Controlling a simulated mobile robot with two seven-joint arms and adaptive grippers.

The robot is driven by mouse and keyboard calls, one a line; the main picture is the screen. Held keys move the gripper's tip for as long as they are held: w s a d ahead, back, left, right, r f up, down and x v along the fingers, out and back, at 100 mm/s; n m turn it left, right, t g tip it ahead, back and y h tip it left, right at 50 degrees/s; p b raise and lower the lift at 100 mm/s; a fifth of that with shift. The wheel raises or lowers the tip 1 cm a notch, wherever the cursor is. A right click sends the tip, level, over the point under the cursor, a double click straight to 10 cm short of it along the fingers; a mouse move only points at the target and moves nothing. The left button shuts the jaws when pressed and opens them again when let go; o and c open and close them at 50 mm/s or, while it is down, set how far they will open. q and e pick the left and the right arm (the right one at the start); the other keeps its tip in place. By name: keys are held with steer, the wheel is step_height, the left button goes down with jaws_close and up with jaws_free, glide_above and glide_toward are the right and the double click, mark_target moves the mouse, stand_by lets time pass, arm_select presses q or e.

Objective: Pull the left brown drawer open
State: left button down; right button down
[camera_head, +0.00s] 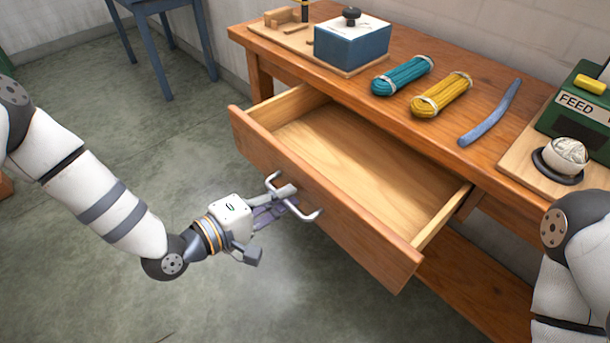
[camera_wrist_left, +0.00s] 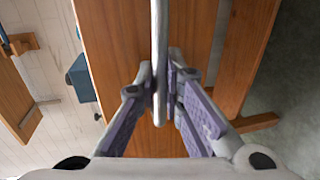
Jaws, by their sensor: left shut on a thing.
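The brown drawer (camera_head: 325,198) stands pulled well out from the wooden table, and its pale inside is empty. A grey bar handle (camera_head: 309,215) is on its front; it also shows in the left wrist view (camera_wrist_left: 159,40), running upright between the fingers. My left gripper (camera_head: 288,200) is shut on the handle, with a finger on each side of it in the left wrist view (camera_wrist_left: 162,88). My right arm shows at the right edge of the head view, but its gripper is out of view.
On the wooden table (camera_head: 300,80) lie a teal skein (camera_head: 403,75), a yellow skein (camera_head: 441,94) and a blue curved strip (camera_head: 490,112). A blue box (camera_head: 352,44) stands at the back left. A green FEED machine (camera_head: 580,112) stands at the right. Open floor lies before the drawer.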

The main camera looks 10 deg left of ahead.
arm_select(q)
steer(key=shift+f+v, duration=0.2)
steer(key=shift+v, duration=0.8)
steer(key=c, duration=1.7)
jaws_free()
steer(key=v, duration=1.2)
